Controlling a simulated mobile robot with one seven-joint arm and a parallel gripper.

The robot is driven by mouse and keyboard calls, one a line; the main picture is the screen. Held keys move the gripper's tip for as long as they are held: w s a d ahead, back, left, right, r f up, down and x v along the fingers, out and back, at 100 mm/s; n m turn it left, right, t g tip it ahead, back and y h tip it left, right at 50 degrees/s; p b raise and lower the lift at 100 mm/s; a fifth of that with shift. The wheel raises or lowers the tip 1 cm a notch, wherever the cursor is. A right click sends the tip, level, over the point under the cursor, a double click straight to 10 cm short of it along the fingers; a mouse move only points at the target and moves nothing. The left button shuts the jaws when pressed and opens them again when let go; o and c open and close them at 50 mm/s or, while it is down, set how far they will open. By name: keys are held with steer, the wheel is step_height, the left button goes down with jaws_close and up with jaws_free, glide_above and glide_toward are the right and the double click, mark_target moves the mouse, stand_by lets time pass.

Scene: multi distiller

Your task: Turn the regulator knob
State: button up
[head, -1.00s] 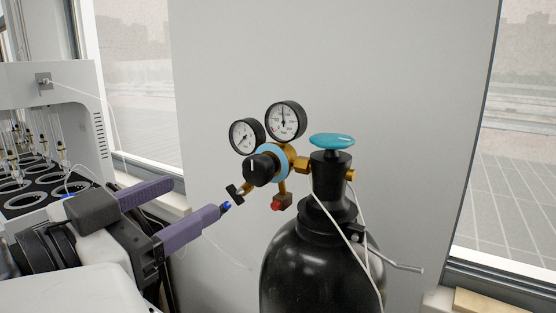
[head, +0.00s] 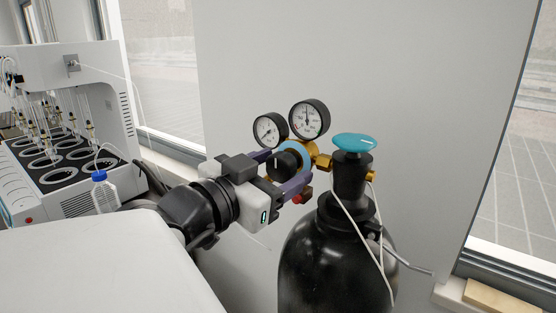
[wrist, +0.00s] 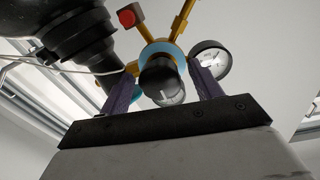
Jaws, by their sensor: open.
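The regulator knob (head: 285,163) is black and round, on a brass regulator body with a light blue ring (head: 304,148). My gripper (head: 284,172) is open, with its two purple fingers reaching to either side of the knob in the head view. In the wrist view the knob (wrist: 160,82) sits between the two fingers (wrist: 162,90), with the blue ring behind it. I cannot tell whether either finger touches the knob. Two round gauges, a larger one (head: 310,119) and a smaller one (head: 269,130), stand just above the knob.
The black gas cylinder (head: 335,262) with a teal valve handwheel (head: 354,142) stands right of the regulator. A white hose (head: 352,235) hangs along it. A multi-position distiller (head: 85,120) and a blue-capped bottle (head: 104,192) are at left. A plain wall lies behind.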

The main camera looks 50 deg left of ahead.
steer(key=shift+w, duration=0.2)
steer(key=shift+c, duration=0.2)
steer(key=c, duration=0.9)
